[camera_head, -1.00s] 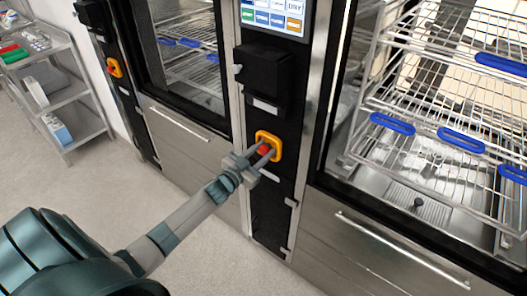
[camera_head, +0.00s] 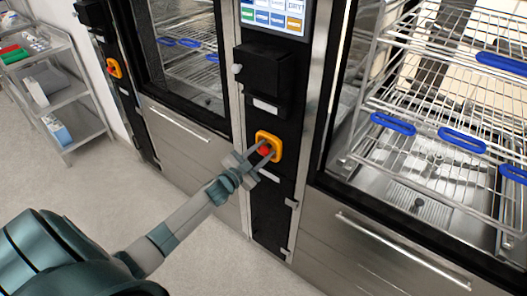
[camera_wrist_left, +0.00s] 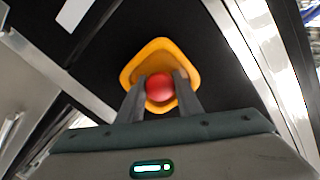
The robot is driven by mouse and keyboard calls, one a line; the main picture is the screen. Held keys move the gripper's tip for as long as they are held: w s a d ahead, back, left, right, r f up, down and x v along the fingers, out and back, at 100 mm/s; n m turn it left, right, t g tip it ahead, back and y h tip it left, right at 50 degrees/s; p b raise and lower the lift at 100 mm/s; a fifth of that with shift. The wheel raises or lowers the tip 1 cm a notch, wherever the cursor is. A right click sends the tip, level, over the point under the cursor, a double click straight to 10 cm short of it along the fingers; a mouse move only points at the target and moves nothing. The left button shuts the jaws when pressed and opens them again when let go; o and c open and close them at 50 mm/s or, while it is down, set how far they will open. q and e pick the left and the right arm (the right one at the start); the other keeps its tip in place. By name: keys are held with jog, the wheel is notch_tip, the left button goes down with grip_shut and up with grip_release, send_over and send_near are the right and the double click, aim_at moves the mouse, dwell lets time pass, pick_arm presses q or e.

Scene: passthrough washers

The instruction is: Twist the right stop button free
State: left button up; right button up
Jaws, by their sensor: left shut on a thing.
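The right stop button is a red knob (camera_head: 264,151) on a yellow housing (camera_head: 277,143), set in the black panel between the two washers. My left gripper (camera_head: 263,152) reaches it from the lower left. In the left wrist view the red knob (camera_wrist_left: 160,87) sits between the two fingers of my left gripper (camera_wrist_left: 160,92), which are shut on it, in front of the yellow housing (camera_wrist_left: 150,52). The left stop button (camera_head: 114,68), also red on yellow, is on the panel at the far left. My right gripper is not in view.
A black box (camera_head: 262,72) juts from the panel above the button, below a touchscreen (camera_head: 273,17). The right washer stands open with wire racks (camera_head: 440,100) with blue handles. A steel cart (camera_head: 75,95) stands at the left. The floor between is clear.

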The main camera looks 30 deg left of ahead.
pick_arm(q)
jog(key=o, duration=0.8)
jog(key=shift+c, duration=0.2)
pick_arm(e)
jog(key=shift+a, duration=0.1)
pick_arm(q)
jog(key=shift+s, duration=0.1)
jog(key=shift+s+f, duration=0.1)
jog(key=shift+s, duration=0.35)
jog(key=s, duration=0.2)
jog(key=s+b, duration=0.1)
jog(key=s, duration=0.1)
jog(key=shift+s+a, duration=0.2)
jog(key=shift+s, duration=0.05)
jog(key=b, duration=0.2)
send_near(262, 153)
jog(key=s, duration=0.6)
jog(key=shift+s+a, duration=0.2)
jog(key=shift+a, duration=0.1)
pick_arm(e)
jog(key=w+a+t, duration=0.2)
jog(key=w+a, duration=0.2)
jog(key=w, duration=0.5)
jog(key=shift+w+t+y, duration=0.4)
